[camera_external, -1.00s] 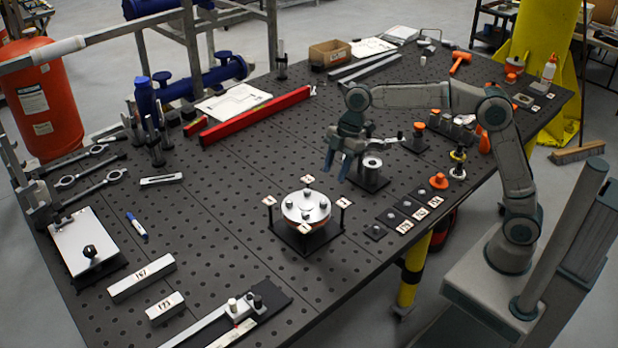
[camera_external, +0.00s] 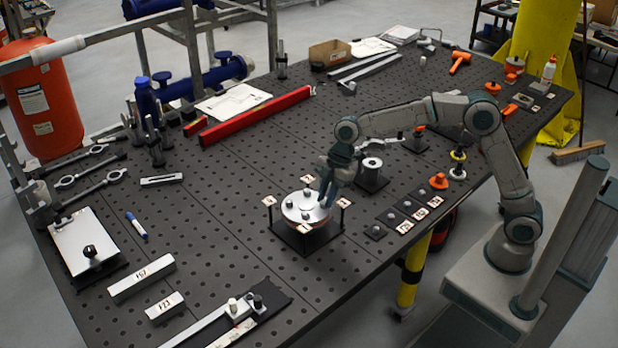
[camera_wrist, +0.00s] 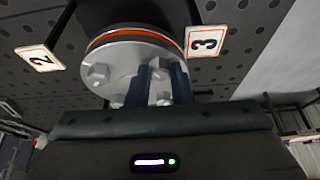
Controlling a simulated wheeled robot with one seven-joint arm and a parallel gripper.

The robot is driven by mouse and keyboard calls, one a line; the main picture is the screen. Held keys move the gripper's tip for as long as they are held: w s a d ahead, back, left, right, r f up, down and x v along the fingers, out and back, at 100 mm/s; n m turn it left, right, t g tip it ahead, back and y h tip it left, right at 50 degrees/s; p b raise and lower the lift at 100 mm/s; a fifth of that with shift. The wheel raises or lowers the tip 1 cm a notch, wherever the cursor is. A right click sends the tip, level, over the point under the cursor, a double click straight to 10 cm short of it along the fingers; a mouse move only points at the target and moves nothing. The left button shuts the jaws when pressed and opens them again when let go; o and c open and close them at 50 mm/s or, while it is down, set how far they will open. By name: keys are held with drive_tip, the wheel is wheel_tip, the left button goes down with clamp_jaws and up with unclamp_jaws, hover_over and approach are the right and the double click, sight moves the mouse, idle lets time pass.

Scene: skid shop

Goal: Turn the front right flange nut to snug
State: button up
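The round metal flange (camera_external: 304,207) with an orange-brown edge sits on a dark stand on the table. Several nuts stand on its top; one nut (camera_wrist: 97,73) shows clear of my gripper in the wrist view. My gripper (camera_external: 325,200) points down over the right part of the flange in the external view. In the wrist view my two blue-grey fingers (camera_wrist: 161,72) stand slightly apart over the flange (camera_wrist: 130,55), with a nut visible in the gap. I cannot tell whether they touch it. The fingers partly hide the nuts around them.
Number tags on posts surround the flange, including tag 2 (camera_wrist: 38,58) and tag 3 (camera_wrist: 204,42). A cylindrical fixture (camera_external: 372,172) stands close behind my gripper. Labelled plates (camera_external: 405,226) lie to the right.

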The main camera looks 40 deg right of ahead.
clamp_jaws()
drive_tip(key=m+t+b, duration=0.1)
drive_tip(key=m, duration=0.2)
drive_tip(key=shift+s, duration=0.2)
drive_tip(key=m, duration=0.1)
drive_tip(key=m+t, duration=0.1)
drive_tip(key=m, duration=0.1)
drive_tip(key=m+t+h+b, duration=0.1)
drive_tip(key=m, duration=0.1)
drive_tip(key=shift+s+a, duration=0.25)
drive_tip(key=m+t+h, duration=0.1)
drive_tip(key=m, duration=0.3)
drive_tip(key=shift+a+m+b, duration=0.15)
drive_tip(key=shift+m+b, duration=0.2)
drive_tip(key=shift+m, duration=0.05)
drive_tip(key=m+h, duration=0.1)
drive_tip(key=m, duration=0.1)
drive_tip(key=m+h, duration=0.1)
drive_tip(key=m, duration=0.1)
drive_tip(key=shift+a+r+t, duration=0.1)
drive_tip(key=shift+a+t, duration=0.05)
drive_tip(key=shift+t, duration=0.15)
drive_tip(key=shift+m, duration=0.3)
drive_tip(key=o, duration=0.8)
unclamp_jaws()
drive_tip(key=shift+s, duration=0.1)
